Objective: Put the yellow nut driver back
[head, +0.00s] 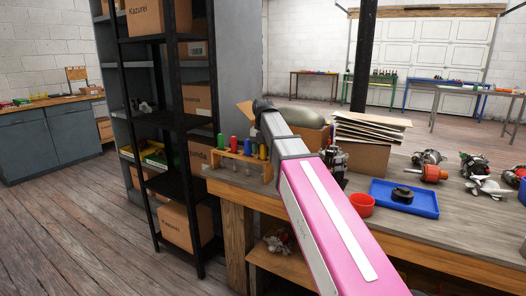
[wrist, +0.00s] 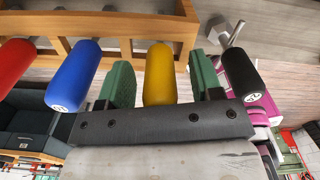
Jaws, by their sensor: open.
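The yellow nut driver (wrist: 160,75) stands in line with the other drivers at the wooden rack; its lower part is hidden. In the head view the yellow handle (head: 263,152) is upright at the rack's right side. My gripper (wrist: 160,78) is open, with one green finger on each side of the yellow handle and a visible gap to both. The wooden rack (wrist: 110,22) lies just past the fingertips; in the head view the rack (head: 240,160) stands on the bench's left end. My arm hides the gripper in the head view.
In the wrist view, blue (wrist: 75,78) and red (wrist: 14,62) handles lie left of the fingers, and a black handle (wrist: 248,75) lies close to the right finger. A blue tray (head: 420,205), a red cup (head: 361,204) and a black shelf (head: 170,120) flank the arm.

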